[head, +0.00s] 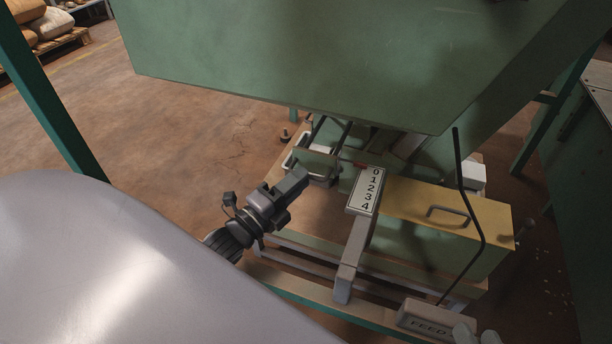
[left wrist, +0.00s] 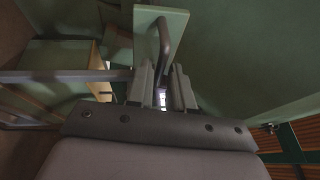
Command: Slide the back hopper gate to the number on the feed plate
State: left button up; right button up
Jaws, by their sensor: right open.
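The back hopper gate (head: 316,160) is a green plate with a bar handle under the big green hopper (head: 300,60). My left gripper (head: 306,178) is at this handle. In the left wrist view the dark handle (left wrist: 164,45) runs down between the fingers of my left gripper (left wrist: 164,88), which look shut on it. A white scale (head: 367,190) reads 0 to 4, top to bottom. A small red pointer (head: 360,165) is near 0. The feed plate (head: 428,318) shows "FEED"; its number cannot be read. Pale fingertips of my right gripper (head: 477,335), apart, partly cover its right end.
A yellow-topped green box (head: 440,212) with a handle stands right of the scale. A bent dark rod (head: 470,215) hangs in front of it. Open floor (head: 190,120) lies left of the hopper.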

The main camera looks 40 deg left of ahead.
pick_arm(q)
jog(key=shift+x, duration=1.35)
pick_arm(e)
jog(key=shift+w+a, duration=0.1)
jog(key=shift+a, duration=0.05)
pick_arm(q)
grip_shut()
jog(key=shift+s+d, duration=0.1)
jog(key=shift+s, duration=0.15)
jog(key=s+d+p, duration=0.2)
jog(key=s+p, duration=0.3)
jog(key=s, duration=0.4)
jog(key=shift+s+d, duration=0.25)
jog(key=shift+s, duration=0.1)
pick_arm(e)
jog(key=d, duration=0.1)
jog(key=d+h, duration=0.1)
jog(key=s+d+r+h, duration=0.1)
jog(key=d, duration=0.1)
jog(key=shift+n, duration=0.4)
pick_arm(q)
jog(key=shift+f, duration=0.1)
